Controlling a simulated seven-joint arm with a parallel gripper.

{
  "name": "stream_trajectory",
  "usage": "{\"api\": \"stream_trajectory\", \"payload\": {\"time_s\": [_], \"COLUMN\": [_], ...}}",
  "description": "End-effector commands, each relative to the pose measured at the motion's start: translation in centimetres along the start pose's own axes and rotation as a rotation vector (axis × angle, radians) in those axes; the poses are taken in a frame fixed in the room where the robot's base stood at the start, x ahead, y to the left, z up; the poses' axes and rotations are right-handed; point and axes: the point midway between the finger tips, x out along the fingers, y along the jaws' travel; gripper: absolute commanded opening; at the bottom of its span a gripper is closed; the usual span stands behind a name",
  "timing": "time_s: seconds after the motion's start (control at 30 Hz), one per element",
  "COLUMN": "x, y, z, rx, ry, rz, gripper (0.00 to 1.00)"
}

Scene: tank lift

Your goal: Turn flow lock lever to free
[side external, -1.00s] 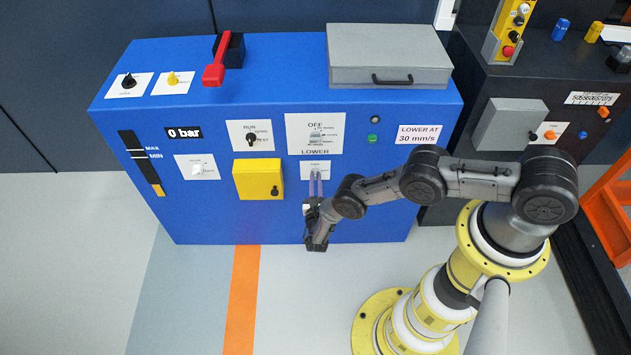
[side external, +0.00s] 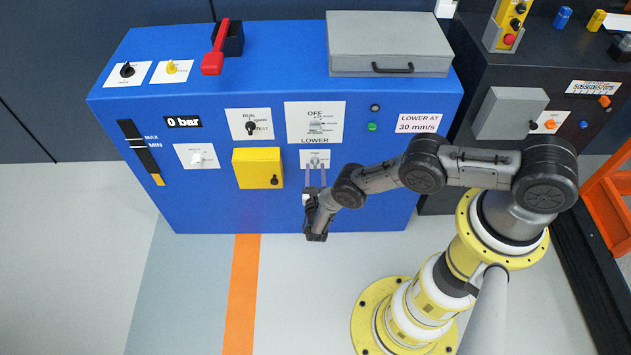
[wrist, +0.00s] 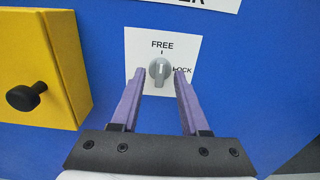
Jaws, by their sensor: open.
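The flow lock lever is a small grey knob (wrist: 159,72) on a white plate (wrist: 138,52) marked FREE at the top and LOCK at the right. Its ridge looks upright, in line with the FREE tick. It also shows in the side view as a small grey knob (side external: 315,160) on the blue cabinet, under the word LOWER. My gripper (wrist: 158,76) is open, with one purple finger on each side just below the knob. The fingers look apart from it, and nothing is between them. In the side view my gripper (side external: 315,168) points at the plate.
A yellow box (wrist: 45,65) with a black knob juts from the cabinet left of the plate; it also shows in the side view (side external: 257,168). Other switches and a red lever (side external: 216,50) are further off.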

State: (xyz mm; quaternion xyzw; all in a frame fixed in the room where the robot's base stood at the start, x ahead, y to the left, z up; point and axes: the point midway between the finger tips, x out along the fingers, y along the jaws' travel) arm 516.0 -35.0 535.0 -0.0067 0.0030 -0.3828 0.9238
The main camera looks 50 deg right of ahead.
Motion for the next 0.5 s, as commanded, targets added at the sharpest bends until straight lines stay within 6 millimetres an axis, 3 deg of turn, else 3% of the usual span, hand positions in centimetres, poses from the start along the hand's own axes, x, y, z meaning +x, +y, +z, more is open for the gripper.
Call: {"api": "stream_trajectory", "payload": {"time_s": [0.17, 0.5], "x": [-2.5, -9.9], "y": [0.1, 0.2], "z": [0.0, 0.0], "rx": [-0.003, -0.002], "ry": [0.001, -0.001], "rz": [0.006, 0.007], "gripper": [0.45, 0.45]}}
